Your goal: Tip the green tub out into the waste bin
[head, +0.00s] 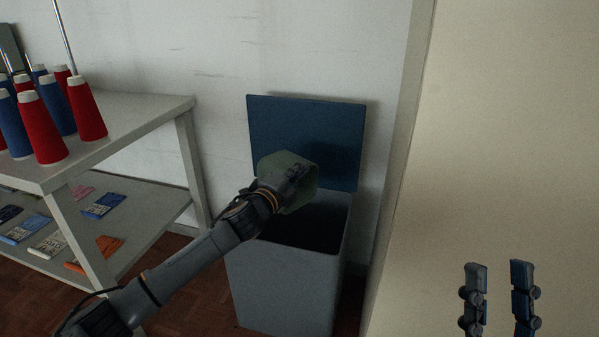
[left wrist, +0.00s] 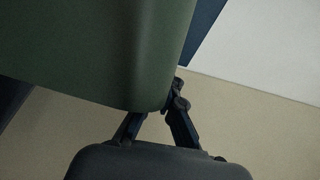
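The green tub (head: 299,203) is at my left gripper (head: 292,178), over the opening of the waste bin (head: 285,290). The bin is grey, with its dark blue lid (head: 300,120) standing open against the wall. In the left wrist view the tub (left wrist: 100,50) fills the upper left, and the fingers of my left gripper (left wrist: 160,108) close on its edge. The tub looks tilted in the head view, but its mouth and contents are hidden. My right gripper (head: 499,280) is at the lower right, its two fingers apart, with nothing between them.
A light shelf unit (head: 150,108) stands at the left, with red and blue thread cones (head: 88,110) on top and several flat packets (head: 103,205) on the lower shelf. A pale partition (head: 500,150) rises just right of the bin.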

